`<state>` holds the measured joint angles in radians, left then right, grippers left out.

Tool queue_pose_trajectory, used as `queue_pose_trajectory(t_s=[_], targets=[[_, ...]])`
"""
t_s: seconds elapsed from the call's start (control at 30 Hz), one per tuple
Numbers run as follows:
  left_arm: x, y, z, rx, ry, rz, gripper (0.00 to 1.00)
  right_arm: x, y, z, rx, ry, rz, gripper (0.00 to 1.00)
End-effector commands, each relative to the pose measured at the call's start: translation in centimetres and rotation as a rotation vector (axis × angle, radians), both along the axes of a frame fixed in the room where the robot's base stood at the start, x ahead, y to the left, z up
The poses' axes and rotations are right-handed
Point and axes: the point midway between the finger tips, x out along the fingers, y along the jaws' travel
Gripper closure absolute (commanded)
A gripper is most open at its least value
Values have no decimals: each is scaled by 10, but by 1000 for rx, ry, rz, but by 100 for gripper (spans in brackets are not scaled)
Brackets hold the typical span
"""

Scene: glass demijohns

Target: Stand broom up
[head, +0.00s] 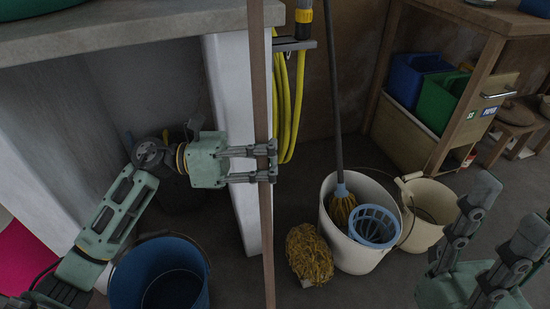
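The broom shows as a long wooden handle (266,225) standing nearly upright left of centre. It runs out of the picture at top and bottom, so its head is hidden. My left gripper (266,163) reaches in from the left and is shut on the handle about halfway down the view, one finger on the far side and one on the near side. My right gripper (507,212) is at the lower right, with its fingers spread apart and nothing between them.
A white bucket (345,262) holds a mop (335,90) and blue wringer. A yellow fibre head (309,252) lies left of it; a cream bucket (424,235) stands right. A blue bucket (160,285) is lower left. A white pillar (232,110) and yellow hose (287,110) are behind the handle.

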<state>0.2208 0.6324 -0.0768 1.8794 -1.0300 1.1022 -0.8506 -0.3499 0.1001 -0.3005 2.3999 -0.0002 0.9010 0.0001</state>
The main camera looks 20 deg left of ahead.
Motion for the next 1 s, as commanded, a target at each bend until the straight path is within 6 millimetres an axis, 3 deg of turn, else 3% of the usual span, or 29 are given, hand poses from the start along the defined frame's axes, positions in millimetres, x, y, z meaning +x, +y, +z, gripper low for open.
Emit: queue_pose_trajectory(t_s=[0.03, 0.27, 0.8, 1.0], targets=[[-3, -2, -11, 14, 14, -10, 100, 0, 0, -1, 0, 0, 0, 60], [1, -1, -13, 13, 19, -9, 100, 0, 0, -4, 0, 1, 0, 60], [33, 11, -25, -6, 65, -9, 100, 0, 0, -24, 0, 1, 0, 60], [32, 11, -23, -6, 66, -10, 100, 1, 0, -21, -1, 2, 0, 60]])
